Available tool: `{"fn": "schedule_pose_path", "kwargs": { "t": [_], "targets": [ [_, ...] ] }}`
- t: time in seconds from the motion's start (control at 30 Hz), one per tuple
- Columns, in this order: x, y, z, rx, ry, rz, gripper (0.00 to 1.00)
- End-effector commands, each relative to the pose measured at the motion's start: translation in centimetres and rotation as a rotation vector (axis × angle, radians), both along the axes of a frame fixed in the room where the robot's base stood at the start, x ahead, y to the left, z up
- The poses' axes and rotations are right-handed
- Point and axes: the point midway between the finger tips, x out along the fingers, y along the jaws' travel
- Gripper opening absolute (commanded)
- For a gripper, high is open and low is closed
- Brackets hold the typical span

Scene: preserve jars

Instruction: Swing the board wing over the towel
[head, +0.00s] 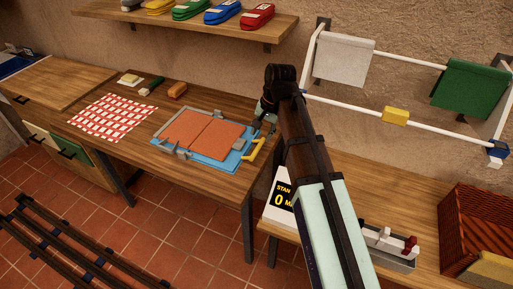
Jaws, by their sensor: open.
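A blue board (222,165) lies on the wooden table, with grey fittings along its near and left edges. A flat orange-brown towel (203,135) lies on it, with a line across its middle. A yellow handle (254,150) sticks out at the board's right end, where the wing appears to lie flat; its outline is hard to make out. My gripper (268,117) is open, by the far right corner of the board, and appears apart from the handle. My arm and wrist hide part of the gripper and the table behind.
A wall shelf (180,22) holds several coloured shoe-like items. A rack (375,53) with white and green cloths hangs right. A wicker basket (480,235) stands on the right table.

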Motion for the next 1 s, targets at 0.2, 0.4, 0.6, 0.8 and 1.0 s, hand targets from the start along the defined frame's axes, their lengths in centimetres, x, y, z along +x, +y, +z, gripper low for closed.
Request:
{"fn": "schedule_pose_path", "kwargs": {
  "t": [0.2,0.4,0.6,0.8,1.0],
  "targets": [
    [0.2,0.8,-3.6,0.000,0.002,0.000,0.43],
    [0.5,1.4,-6.6,-0.001,0.001,0.000,0.43],
    [0.7,1.8,-8.5,0.000,0.000,0.001,0.43],
    [0.8,2.0,-9.3,0.000,0.000,0.001,0.43],
    [0.8,2.0,-9.4,0.000,-0.001,0.001,0.43]
  ]
}}
